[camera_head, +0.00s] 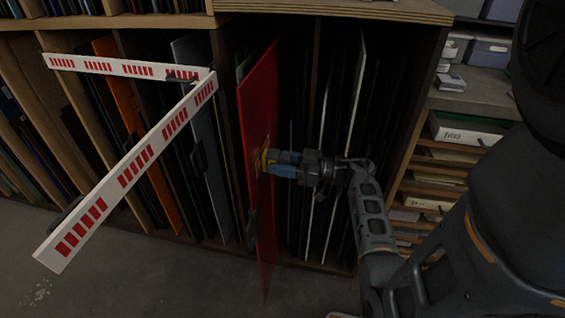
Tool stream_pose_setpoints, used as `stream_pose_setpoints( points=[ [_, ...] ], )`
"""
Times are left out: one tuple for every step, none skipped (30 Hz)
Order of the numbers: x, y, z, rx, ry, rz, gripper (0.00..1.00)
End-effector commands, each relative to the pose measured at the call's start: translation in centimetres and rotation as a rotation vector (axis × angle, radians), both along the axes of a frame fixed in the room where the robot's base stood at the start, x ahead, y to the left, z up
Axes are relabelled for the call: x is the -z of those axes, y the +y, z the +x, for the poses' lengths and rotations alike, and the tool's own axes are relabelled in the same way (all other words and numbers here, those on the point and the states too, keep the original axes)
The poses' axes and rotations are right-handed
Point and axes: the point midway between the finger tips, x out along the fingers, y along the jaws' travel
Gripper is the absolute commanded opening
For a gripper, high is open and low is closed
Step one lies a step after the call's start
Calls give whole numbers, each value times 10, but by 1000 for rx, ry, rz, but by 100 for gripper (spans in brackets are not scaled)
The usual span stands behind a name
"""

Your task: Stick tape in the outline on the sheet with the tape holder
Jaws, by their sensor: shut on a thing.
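The sheet (259,110) is a red, see-through pane standing upright and nearly edge-on in the middle of the view, in front of the dark rack. My gripper (284,163) is to the right of the sheet and points left at its face. It is shut on the tape holder (266,160), which shows as a small yellow and blue piece at the fingertips. The tape holder is at or very close to the sheet; I cannot tell whether it touches. Faint pale marks show on the sheet around it, but the outline and any tape are too small to make out.
A white barrier (130,165) with red stripes stands at the left. A wooden rack (222,60) with upright panes fills the back. Shelves with boxes (465,130) are at the right. The grey floor (130,270) at lower left is open.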

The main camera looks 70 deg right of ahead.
Motion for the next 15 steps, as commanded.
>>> stream_pose_setpoints(
  points=[
    [-1, 0, 1, 0, 0, 0, 8],
    [-1, 0, 2, 0, 0, 0, 8],
    [-1, 0, 2, 0, -1, -1, 8],
    [-1, 0, 3, 0, -1, -1, 8],
    [-1, 0, 3, 0, 0, -1, 8],
    [-1, 0, 4, 1, 0, -1, 8],
    [-1, 0, 5, 1, 0, -1, 8],
    [-1, 0, 5, 1, 0, -1, 8],
    [-1, 0, 6, 1, 0, -1, 8],
    [-1, 0, 6, 1, 0, -1, 8],
    [-1, 0, 7, 1, 0, -1, 8],
    [-1, 0, 8, 1, 0, -1, 8],
    [0, 0, 7, 1, 0, -1, 8],
    [0, 0, 7, 1, 0, -1, 8],
    [0, -1, 7, 1, 0, -1, 8]
  ],
)
